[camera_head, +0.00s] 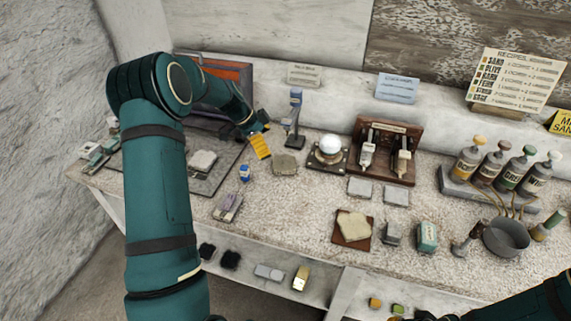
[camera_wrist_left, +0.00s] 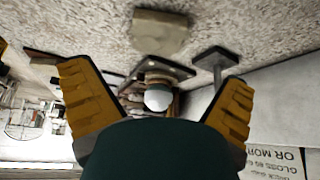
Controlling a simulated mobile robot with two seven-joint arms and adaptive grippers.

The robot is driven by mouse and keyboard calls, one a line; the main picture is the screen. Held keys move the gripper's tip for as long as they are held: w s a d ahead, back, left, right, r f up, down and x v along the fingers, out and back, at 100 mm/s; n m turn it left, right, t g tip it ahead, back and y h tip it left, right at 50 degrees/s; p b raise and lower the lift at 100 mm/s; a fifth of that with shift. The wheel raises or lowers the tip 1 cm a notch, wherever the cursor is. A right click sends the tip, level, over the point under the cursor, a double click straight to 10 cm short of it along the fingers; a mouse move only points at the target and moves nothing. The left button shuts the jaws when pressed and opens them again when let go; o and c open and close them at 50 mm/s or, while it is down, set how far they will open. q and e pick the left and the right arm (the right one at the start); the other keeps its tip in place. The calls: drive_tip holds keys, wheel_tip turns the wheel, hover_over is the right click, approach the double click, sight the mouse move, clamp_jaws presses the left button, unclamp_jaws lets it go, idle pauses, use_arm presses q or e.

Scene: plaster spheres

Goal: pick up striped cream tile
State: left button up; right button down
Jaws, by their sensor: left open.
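No stripes are clear enough at this size to be sure which piece is the striped cream tile. A flat beige piece (camera_head: 285,164) lies on the speckled bench just right of my left gripper; it also shows in the left wrist view (camera_wrist_left: 160,30). A cream slab (camera_head: 353,225) lies on a brown board further right. My left gripper (camera_head: 262,148) has its yellow fingers apart and empty, above the bench beside the beige piece. It also shows in the left wrist view (camera_wrist_left: 157,78). My right arm enters at the bottom right, its gripper barely showing at the edge.
A blue-topped stand (camera_head: 295,118) and a white sphere (camera_head: 330,145) on a dark base stand close to the right of my left gripper. A small blue jar (camera_head: 244,173) stands in front. Bottles (camera_head: 470,158) and a grey pan (camera_head: 506,238) are at the right.

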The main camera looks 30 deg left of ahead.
sight(284, 163)
use_arm(q)
drive_tip(key=x, duration=0.4)
drive_tip(key=shift+w, duration=0.1)
drive_tip(key=shift+d+b+x, duration=0.15)
drive_tip(key=shift+b+x, duration=0.1)
drive_tip(key=shift+x, duration=1.25)
drive_tip(key=shift+d+b+x, duration=0.1)
drive_tip(key=shift+b+x, duration=0.1)
drive_tip(key=shift+x, duration=1.3)
drive_tip(key=shift+r, duration=0.15)
drive_tip(key=shift+s, duration=0.2)
drive_tip(key=shift+c, duration=0.3)
drive_tip(key=c, duration=1)
drive_tip(key=shift+c, duration=0.9)
drive_tip(key=shift+r, duration=0.15)
